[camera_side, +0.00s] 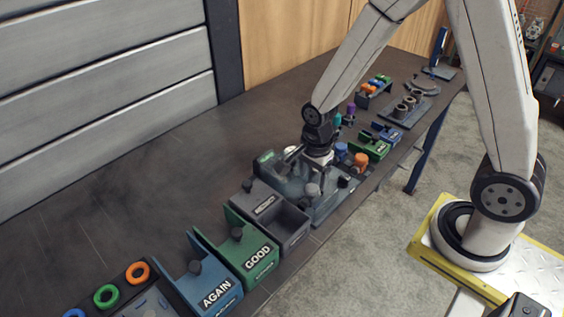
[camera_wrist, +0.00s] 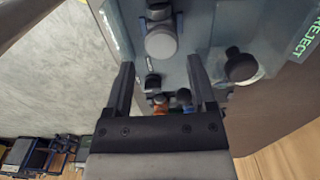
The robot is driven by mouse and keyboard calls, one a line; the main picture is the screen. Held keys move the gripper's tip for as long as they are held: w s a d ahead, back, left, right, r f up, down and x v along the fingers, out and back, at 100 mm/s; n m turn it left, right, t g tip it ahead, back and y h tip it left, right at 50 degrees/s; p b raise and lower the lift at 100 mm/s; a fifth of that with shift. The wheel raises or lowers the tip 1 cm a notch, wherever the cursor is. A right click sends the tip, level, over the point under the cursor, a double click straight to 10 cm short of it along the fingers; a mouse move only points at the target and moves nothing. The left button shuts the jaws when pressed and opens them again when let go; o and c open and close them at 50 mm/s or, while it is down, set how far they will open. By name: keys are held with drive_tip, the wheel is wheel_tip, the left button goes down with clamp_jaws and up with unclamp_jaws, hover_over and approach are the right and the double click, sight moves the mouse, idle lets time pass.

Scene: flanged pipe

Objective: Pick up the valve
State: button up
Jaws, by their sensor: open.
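My gripper (camera_side: 318,160) is over the grey-blue fixture (camera_side: 325,208) on the bench. In the wrist view my gripper (camera_wrist: 160,68) has its two dark fingers spread wide with nothing between the tips. A grey, round-ended part (camera_wrist: 161,42), possibly the valve, lies just beyond the fingertips, roughly centred between them. I cannot tell for sure which part is the valve. In the side view a pale round end (camera_side: 290,150) and a grey knob (camera_side: 312,190) show on the fixture beside my gripper. My gripper hides part of the fixture.
An orange knob (camera_side: 361,160) and small green trays (camera_side: 376,149) lie beyond my gripper. The left bench surface is clear.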

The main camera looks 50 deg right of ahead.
sight(312, 188)
drive_tip(key=shift+f, duration=0.75)
drive_tip(key=shift+w+f, duration=0.1)
drive_tip(key=shift+f, duration=2.5)
clamp_jaws()
